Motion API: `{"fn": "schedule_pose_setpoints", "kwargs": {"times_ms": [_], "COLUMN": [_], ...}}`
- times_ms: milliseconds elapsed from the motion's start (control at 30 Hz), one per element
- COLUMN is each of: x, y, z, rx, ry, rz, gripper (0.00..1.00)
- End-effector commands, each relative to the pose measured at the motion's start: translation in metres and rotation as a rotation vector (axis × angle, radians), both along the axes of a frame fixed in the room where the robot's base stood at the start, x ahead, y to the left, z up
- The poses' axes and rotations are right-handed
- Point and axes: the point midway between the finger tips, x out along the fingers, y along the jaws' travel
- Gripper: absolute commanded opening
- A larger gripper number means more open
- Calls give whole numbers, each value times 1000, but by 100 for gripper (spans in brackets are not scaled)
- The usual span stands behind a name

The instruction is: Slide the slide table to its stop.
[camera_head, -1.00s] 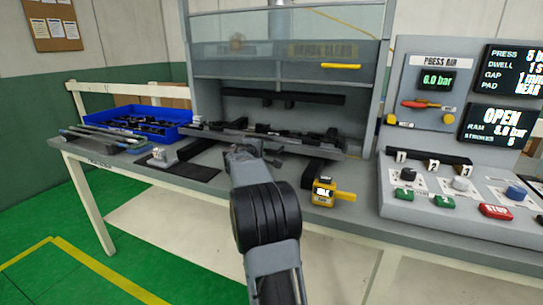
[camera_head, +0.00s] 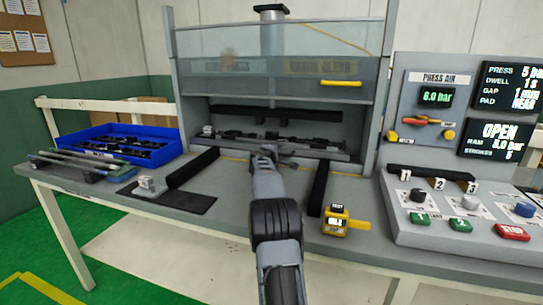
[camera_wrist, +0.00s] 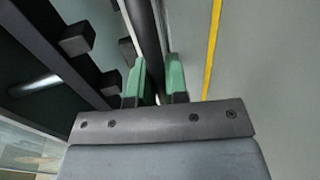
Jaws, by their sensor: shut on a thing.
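The slide table (camera_head: 300,151) is a grey tray with dark clips and fixtures on it. In the head view it sits back inside the press opening, between the side posts. My gripper (camera_head: 268,152) is at its front edge, partly hidden by my own arm. In the wrist view the green fingertips (camera_wrist: 156,82) are shut on a dark round bar (camera_wrist: 147,35), which looks like the slide table's handle. Two black rails (camera_head: 318,188) lie bare on the bench in front of the table. Whether the table touches a stop is hidden.
The press guard (camera_head: 280,65) is raised above the opening. A blue bin (camera_head: 120,145) with dark parts stands left. A yellow tester (camera_head: 337,220) stands close right of the right rail. The control panel (camera_head: 450,215) stands farther right.

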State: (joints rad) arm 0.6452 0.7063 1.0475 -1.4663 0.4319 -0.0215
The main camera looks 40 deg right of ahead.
Motion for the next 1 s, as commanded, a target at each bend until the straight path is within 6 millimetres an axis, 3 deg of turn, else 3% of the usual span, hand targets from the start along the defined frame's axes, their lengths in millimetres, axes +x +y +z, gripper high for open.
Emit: {"fn": "schedule_pose_setpoints", "kwargs": {"times_ms": [400, 433, 633, 1000], "x": [-3, -3, -5, -7], "y": [-5, -6, -8, -2], "z": [4, 4, 3, 2], "rx": [-4, -4, -3, -2], "ry": [-7, -7, -5, -3], "rz": [2, 1, -4, -4], "gripper": [0, 18, 37, 38]}}
